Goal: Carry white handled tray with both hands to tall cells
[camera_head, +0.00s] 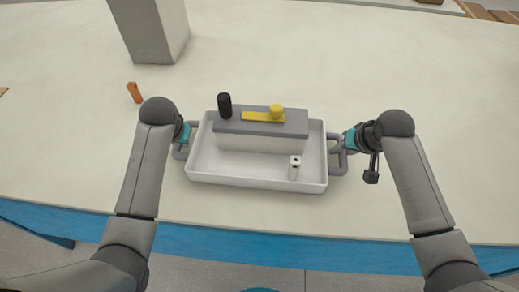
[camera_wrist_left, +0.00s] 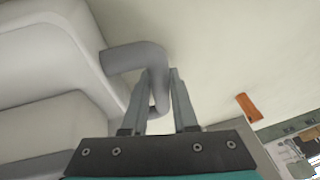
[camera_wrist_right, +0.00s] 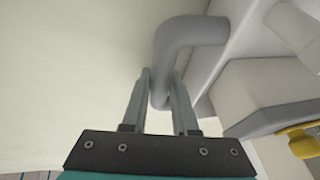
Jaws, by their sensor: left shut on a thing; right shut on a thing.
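The white handled tray (camera_head: 240,177) is at the middle of the table in the head view, with a grey handle at each end. My left gripper (camera_head: 183,138) is shut on the tray's left handle, which shows between its fingers in the left wrist view (camera_wrist_left: 155,75). My right gripper (camera_head: 341,143) is shut on the right handle, seen in the right wrist view (camera_wrist_right: 165,75). In the tray are a grey-topped white block (camera_head: 262,143) and a small white piece (camera_head: 295,168). On the block are a black cylinder (camera_head: 224,105) and a yellow piece (camera_head: 264,116).
The pale table (camera_head: 420,80) is mostly clear. An orange cell (camera_head: 134,92) lies behind my left arm. A grey pillar (camera_head: 150,32) stands at the back left. Brown items (camera_head: 480,11) sit at the far right edge. The blue front edge (camera_head: 260,246) is near the tray.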

